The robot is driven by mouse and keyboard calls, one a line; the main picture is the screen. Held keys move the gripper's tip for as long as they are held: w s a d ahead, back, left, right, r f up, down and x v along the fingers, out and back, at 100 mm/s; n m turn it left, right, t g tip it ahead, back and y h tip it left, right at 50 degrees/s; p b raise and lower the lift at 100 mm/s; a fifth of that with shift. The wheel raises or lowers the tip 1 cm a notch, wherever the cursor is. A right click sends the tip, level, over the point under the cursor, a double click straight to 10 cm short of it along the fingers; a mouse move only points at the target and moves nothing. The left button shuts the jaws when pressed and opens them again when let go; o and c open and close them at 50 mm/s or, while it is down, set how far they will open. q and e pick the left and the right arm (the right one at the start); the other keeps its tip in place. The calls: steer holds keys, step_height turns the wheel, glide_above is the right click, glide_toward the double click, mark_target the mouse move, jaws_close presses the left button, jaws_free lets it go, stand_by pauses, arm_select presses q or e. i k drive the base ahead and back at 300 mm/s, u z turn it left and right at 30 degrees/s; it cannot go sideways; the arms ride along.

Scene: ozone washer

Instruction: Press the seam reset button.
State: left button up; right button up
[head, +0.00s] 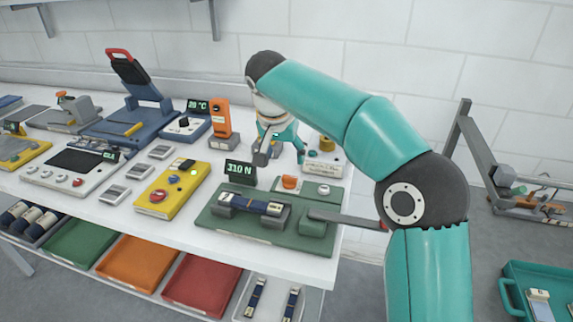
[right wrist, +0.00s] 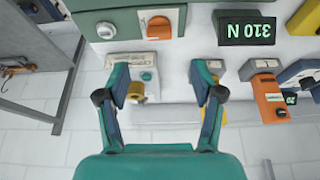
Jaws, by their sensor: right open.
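The green tester (head: 218,214) with a 310 N display carries an orange knob (head: 289,182) and a pale round button (head: 323,190). Behind it is a small white labelled box (head: 323,168) with a yellow part near it; in the right wrist view, the box (right wrist: 139,60) shows a teal round button (right wrist: 147,76). I cannot read which button is the seam reset. My right gripper (head: 281,151) is open and empty above the table behind the display. In the right wrist view, its fingertips (right wrist: 163,88) are apart, the left one near the white box. My left gripper is not in view.
A belt piece lies in the tester's clamps; its lever (head: 345,218) sticks out right. A yellow box (head: 172,190) with a red button and an orange upright device (head: 220,118) stand left of the gripper. Coloured trays sit below the white table.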

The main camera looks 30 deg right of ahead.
mark_target(324, 189)
steer(key=u, duration=0.05)
steer(key=k, duration=1)
steer(key=z, duration=0.05)
